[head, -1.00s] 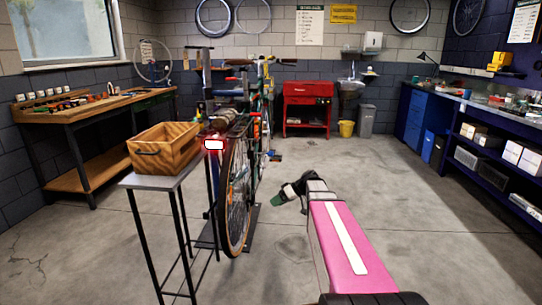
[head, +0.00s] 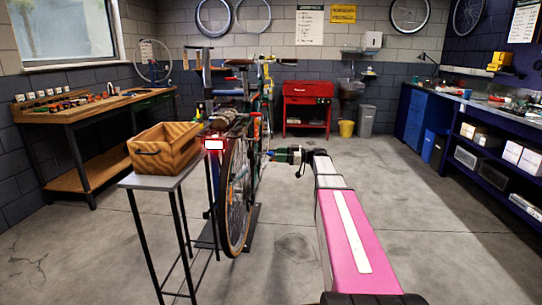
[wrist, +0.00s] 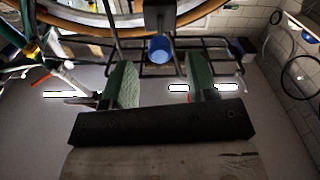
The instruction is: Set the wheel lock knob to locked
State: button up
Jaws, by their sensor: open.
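My gripper (head: 276,155) reaches toward the right side of the bike (head: 236,190) in the head view. In the wrist view its two green fingers (wrist: 161,80) are apart with nothing between them. A blue round piece (wrist: 159,49), which looks like the wheel lock knob, sits on a dark bracket just beyond the fingertips, roughly centred between them. The fingers do not appear to touch it. I cannot read its setting. In the head view the knob is too small to make out clearly beside my gripper.
A wooden crate (head: 165,148) stands on a small metal table (head: 150,182) left of the bike. In the wrist view a tyre (wrist: 110,24) and dark rack bars (wrist: 215,44) lie close beyond the fingers. The floor (head: 420,215) to the right is clear.

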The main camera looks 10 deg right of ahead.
aim_at(271, 154)
jog(key=shift+x, duration=2.3)
